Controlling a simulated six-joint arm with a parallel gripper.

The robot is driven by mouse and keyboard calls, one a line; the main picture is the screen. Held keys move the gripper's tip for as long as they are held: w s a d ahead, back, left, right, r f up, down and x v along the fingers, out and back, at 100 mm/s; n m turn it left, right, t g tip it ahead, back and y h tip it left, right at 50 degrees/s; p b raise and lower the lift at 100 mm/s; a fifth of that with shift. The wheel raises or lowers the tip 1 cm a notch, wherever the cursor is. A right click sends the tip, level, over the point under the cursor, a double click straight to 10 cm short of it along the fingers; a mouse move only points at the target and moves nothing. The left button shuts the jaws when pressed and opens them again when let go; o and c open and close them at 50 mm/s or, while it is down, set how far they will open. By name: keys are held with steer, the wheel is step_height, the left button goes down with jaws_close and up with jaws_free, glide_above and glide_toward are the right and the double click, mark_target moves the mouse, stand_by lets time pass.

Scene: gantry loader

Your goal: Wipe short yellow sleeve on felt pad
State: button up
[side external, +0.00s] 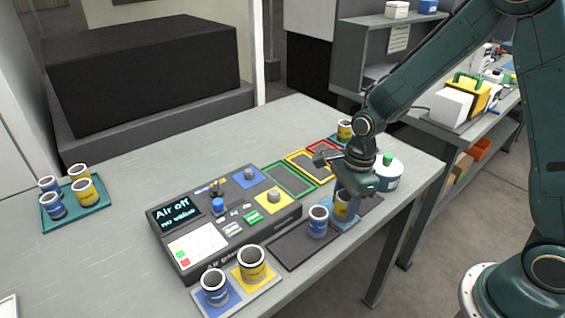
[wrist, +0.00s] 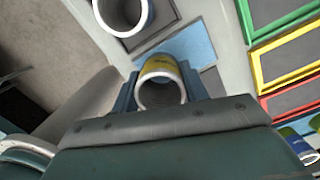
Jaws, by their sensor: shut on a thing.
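My gripper (side external: 342,198) points down at the front right of the table, shut on a yellow sleeve (side external: 341,207). In the wrist view the sleeve (wrist: 158,70) sits between the two blue fingers of my gripper (wrist: 160,92), its white-rimmed open end facing the camera. A flat light-blue pad (wrist: 192,42), likely the felt pad, lies below the sleeve; it also shows in the side view (side external: 352,222). I cannot tell whether the sleeve touches the pad.
A blue sleeve (side external: 317,222) stands close left of my gripper, by a dark grey mat (side external: 290,253). The air gauge (side external: 215,262) reads "Air off, no value". Two sleeves stand at the front, several on a teal tray (side external: 75,218). Green, yellow and red frames (side external: 289,180) and a white tub (side external: 388,175) lie behind.

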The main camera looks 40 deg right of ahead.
steer(key=shift+f, duration=0.25)
stand_by(0.9)
steer(key=shift+w, duration=0.15)
steer(key=shift+w, duration=0.95)
steer(key=shift+w, duration=0.15)
steer(key=shift+w, duration=0.9)
steer(key=shift+s, duration=0.1)
steer(key=shift+s+f, duration=0.1)
steer(key=shift+s, duration=0.9)
steer(key=shift+s, duration=0.2)
